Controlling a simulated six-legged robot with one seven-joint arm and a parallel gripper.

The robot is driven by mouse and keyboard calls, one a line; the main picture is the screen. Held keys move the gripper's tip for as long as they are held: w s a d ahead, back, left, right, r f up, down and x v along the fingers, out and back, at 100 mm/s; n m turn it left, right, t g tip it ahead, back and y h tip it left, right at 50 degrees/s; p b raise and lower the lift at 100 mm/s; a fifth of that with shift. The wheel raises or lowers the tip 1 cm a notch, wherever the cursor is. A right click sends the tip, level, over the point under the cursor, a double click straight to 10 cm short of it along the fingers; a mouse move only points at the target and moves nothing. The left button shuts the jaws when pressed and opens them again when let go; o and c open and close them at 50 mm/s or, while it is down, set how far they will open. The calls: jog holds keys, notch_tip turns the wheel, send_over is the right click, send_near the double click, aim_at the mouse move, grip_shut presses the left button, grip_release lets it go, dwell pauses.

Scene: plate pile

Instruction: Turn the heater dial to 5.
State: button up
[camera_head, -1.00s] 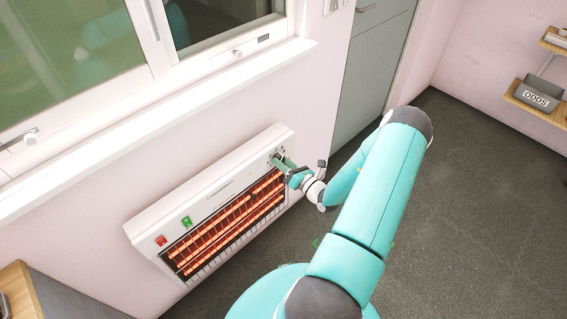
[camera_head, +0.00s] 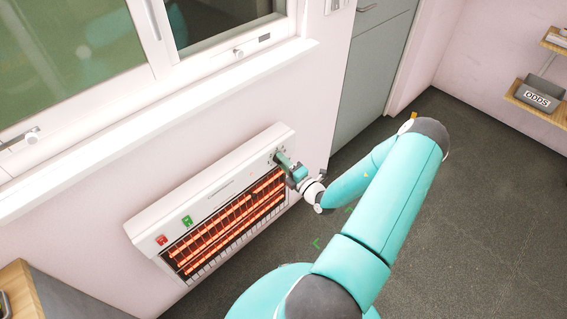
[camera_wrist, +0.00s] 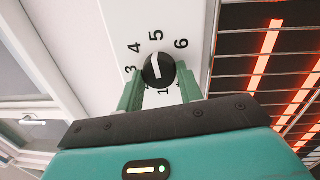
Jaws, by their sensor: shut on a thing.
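The white wall heater (camera_head: 150,222) has its dial end at the right, where my gripper (camera_head: 285,163) reaches it. In the wrist view the black dial (camera_wrist: 159,72) stands on a white panel with numbers around it. My gripper (camera_wrist: 159,82) is shut on the dial, one green finger on each side. The dial's white mark points up, close to the 5 (camera_wrist: 156,35) and leaning slightly toward the 4 (camera_wrist: 134,47). The 3 and 6 also show; the lower numbers are partly hidden by the fingers.
The heater's orange bars (camera_head: 225,235) glow behind a grille. A red switch (camera_head: 162,240) and a green switch (camera_head: 187,221) are at its left end. The window sill (camera_head: 150,130) is above. The dark floor (camera_head: 450,220) on the right is clear.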

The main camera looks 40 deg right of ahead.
jog(key=shift+m, duration=0.6)
jog(key=o, duration=1)
jog(key=s, duration=1.3)
jog(key=shift+s+a+f, duration=0.3)
jog(key=shift+s+f, duration=0.1)
jog(key=shift+f, duration=0.05)
